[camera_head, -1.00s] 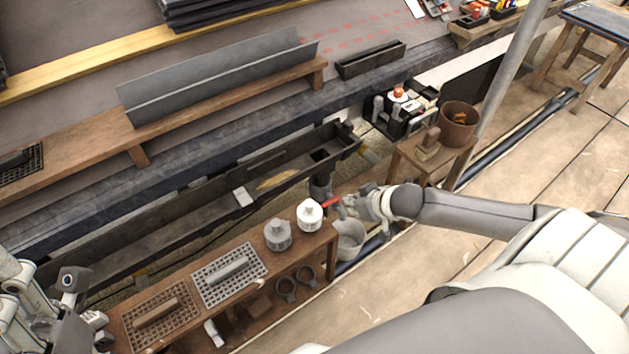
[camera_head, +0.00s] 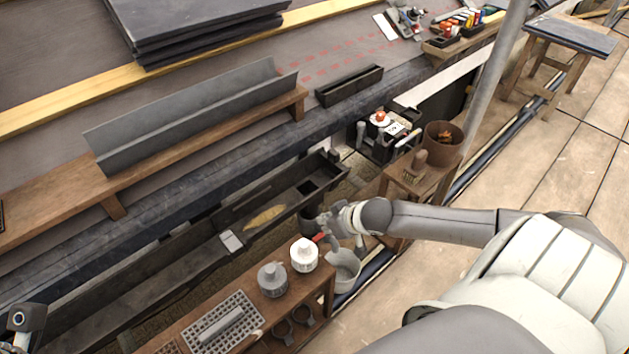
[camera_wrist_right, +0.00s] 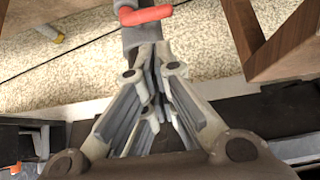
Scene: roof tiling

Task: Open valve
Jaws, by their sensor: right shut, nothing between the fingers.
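The valve's red handle (camera_head: 318,238) shows small at the downpipe (camera_head: 310,220) under the gutter's end, just behind the white bottle. In the right wrist view the red handle (camera_wrist_right: 146,15) lies crosswise on a grey pipe (camera_wrist_right: 140,36) at the top, ahead of the fingertips. My right gripper (camera_head: 326,222) is shut and empty, close above the handle in the head view. In the wrist view its closed fingertips (camera_wrist_right: 152,62) point at the pipe below the handle; I cannot tell whether they touch it. My left gripper is out of view; only a bit of my left arm shows at lower left.
A grey bucket (camera_head: 344,268) stands below my right gripper. A low bench (camera_head: 318,282) holds a white bottle (camera_head: 304,256), a grey bottle (camera_head: 272,280) and a grid tray (camera_head: 222,322). The gutter (camera_head: 225,225) runs behind. A wooden stool (camera_head: 408,184) stands to the right.

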